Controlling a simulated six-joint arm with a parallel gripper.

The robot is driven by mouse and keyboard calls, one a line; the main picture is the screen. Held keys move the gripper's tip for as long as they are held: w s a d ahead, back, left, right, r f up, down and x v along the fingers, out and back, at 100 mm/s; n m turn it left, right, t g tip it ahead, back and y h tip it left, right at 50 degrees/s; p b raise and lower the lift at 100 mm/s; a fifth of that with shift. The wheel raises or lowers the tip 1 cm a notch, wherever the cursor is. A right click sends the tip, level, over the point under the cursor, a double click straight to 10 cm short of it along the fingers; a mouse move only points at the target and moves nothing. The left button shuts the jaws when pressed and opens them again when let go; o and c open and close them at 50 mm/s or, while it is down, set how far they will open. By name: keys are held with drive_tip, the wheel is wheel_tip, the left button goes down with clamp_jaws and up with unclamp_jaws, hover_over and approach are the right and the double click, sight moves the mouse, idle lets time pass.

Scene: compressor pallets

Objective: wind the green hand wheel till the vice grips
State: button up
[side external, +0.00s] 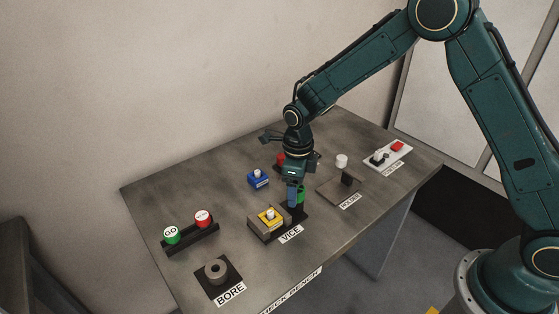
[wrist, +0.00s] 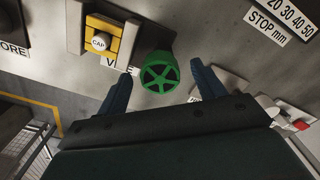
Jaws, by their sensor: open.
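The green hand wheel (wrist: 159,73) is a spoked disc in the middle of the wrist view, between the two fingers of my gripper (wrist: 160,88). In the side view a bit of the green wheel (side external: 301,194) shows beside my gripper (side external: 294,200), which points down over it. My gripper is open with a finger on each side of the wheel; I cannot tell if either finger touches it. The vice (side external: 258,225) holds a yellow block (side external: 270,217) with a white cap on top, to the left of the wheel. The "VICE" label is partly hidden by a finger in the wrist view.
A blue block (side external: 258,178) stands behind the vice. The GO (side external: 171,235) and red (side external: 203,218) buttons are at the left, the bore ring (side external: 217,271) at the front. A holder (side external: 347,179), a white cylinder (side external: 341,160) and a switch plate (side external: 388,157) stand to the right.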

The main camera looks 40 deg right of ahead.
drive_tip(key=shift+n, duration=0.6)
drive_tip(key=shift+n, duration=1.5)
drive_tip(key=shift+n, duration=1.9)
drive_tip(key=shift+n, duration=1.8)
